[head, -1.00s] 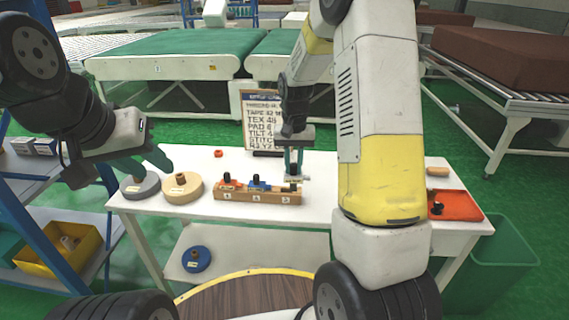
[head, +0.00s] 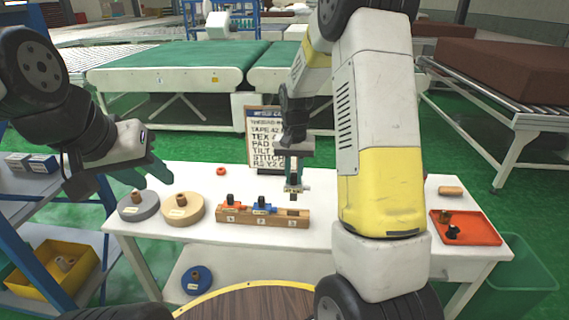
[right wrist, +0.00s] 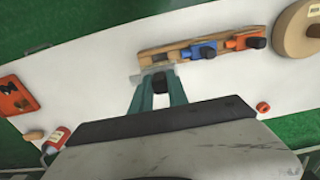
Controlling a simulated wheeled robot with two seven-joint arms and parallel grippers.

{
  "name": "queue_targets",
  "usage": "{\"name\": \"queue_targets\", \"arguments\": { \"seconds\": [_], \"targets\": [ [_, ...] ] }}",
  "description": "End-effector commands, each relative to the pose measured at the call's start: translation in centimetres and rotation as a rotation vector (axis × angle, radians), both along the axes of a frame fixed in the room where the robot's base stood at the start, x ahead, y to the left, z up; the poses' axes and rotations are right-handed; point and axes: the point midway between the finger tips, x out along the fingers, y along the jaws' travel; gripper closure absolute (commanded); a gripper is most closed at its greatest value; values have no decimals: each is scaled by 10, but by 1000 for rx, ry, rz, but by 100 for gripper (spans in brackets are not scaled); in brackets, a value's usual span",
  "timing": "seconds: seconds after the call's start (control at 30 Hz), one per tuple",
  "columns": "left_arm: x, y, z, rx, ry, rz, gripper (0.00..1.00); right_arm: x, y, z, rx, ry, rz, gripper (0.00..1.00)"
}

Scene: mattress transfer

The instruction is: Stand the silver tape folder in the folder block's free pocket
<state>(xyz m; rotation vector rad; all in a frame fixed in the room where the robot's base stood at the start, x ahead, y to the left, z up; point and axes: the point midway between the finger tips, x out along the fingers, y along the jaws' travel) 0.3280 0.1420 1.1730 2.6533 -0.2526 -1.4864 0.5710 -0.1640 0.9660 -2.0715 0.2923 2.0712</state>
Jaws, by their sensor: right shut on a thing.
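The wooden folder block (head: 240,219) lies on the white table. An orange folder (head: 231,203) stands in its left pocket and a blue folder (head: 262,205) in its middle pocket. My right gripper (head: 294,182) is shut on the silver tape folder (head: 297,189), at the block's right-hand pocket. In the right wrist view the silver folder (right wrist: 141,76) crosses the block's end beyond the teal fingers (right wrist: 159,90), with a dark knob between them. I cannot tell how far it is in the pocket. My left gripper (head: 138,174) is open and empty above the table's left end.
A grey roll (head: 138,207) and a tan roll (head: 183,208) lie left of the block. An orange tray (head: 480,226) with small items is at the table's right. A lettered board (head: 262,135) stands behind. A small red ring (head: 221,171) lies near the back edge.

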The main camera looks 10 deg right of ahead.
Motion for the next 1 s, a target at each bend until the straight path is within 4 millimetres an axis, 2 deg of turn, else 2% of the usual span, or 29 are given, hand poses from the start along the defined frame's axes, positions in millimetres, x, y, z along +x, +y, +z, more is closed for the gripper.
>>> {"name": "queue_targets", "arguments": {
  "seconds": [0.2,0.43,1.0],
  "targets": [
    [0,0,0,0,0,0,64,0,0,-22,-1,1,0,100],
    [0,0,0,0,0,0,64,0,0,-37,0,0,0,100],
    [0,0,0,0,0,0,64,0,0,-42,0,0,0,100]
  ]
}}
